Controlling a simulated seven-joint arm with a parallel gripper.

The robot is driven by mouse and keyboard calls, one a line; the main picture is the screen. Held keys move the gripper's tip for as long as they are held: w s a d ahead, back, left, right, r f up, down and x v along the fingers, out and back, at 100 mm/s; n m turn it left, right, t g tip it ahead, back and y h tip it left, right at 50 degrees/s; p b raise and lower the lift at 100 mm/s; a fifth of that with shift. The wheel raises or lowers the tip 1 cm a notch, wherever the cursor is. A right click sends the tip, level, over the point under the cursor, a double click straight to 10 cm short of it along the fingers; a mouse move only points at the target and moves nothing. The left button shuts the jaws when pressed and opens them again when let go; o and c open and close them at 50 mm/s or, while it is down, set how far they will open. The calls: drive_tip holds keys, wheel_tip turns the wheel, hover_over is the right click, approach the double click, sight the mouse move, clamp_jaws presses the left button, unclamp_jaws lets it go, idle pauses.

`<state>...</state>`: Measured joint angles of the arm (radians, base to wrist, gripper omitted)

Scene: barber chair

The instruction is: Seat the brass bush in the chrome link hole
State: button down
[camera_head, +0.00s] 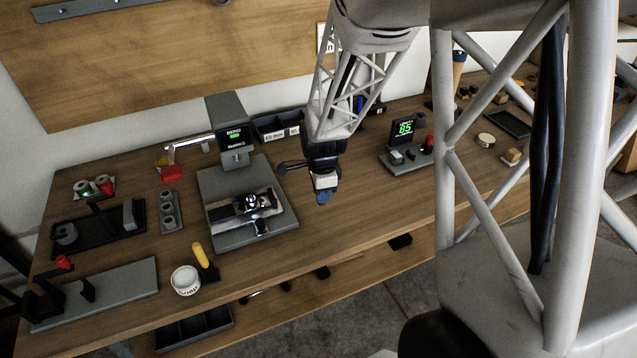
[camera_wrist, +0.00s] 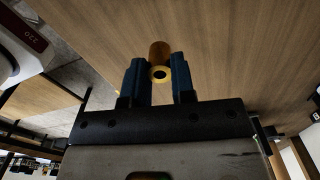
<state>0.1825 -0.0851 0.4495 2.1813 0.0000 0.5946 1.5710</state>
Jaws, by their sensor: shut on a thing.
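My gripper (camera_head: 323,197) hangs over the wooden bench to the right of the press, its blue fingers pointing down. In the wrist view its two blue fingers (camera_wrist: 160,72) are shut on the brass bush (camera_wrist: 160,50), a short brass cylinder whose ring-shaped end with a dark hole faces the camera. In the head view the bush cannot be made out. The chrome link (camera_head: 268,199) appears as shiny metal in a fixture on the press base, left of my gripper and apart from it. Its hole is too small to make out.
The grey press (camera_head: 229,132) stands behind the fixture. A green-lit display (camera_head: 404,127) stands to the right. A white round dish (camera_head: 185,281) and a yellow-handled tool (camera_head: 200,256) lie at the front left. The bench (camera_head: 350,220) around and below my gripper is clear.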

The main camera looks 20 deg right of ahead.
drive_tip(key=shift+s+a, duration=0.2)
drive_tip(key=shift+s, duration=0.85)
drive_tip(key=shift+a+r, duration=0.1)
drive_tip(key=shift+a, duration=0.05)
drive_tip(key=shift+s+a+r, duration=0.15)
drive_tip(key=shift+a+r, duration=0.05)
drive_tip(key=shift+a, duration=0.35)
drive_tip(key=s+a+r, duration=0.2)
drive_tip(key=a, duration=0.5)
drive_tip(key=s+a+r+m, duration=0.1)
drive_tip(key=s+a+r, duration=0.1)
drive_tip(key=a, duration=0.4)
drive_tip(key=shift+s+a+r, duration=0.4)
drive_tip(key=shift+s, duration=0.35)
drive_tip(key=w, duration=0.5)
drive_tip(key=w+a+f, duration=0.1)
drive_tip(key=w, duration=0.4)
drive_tip(key=w+a, duration=0.1)
drive_tip(key=w, duration=0.5)
drive_tip(key=shift+f, duration=0.25)
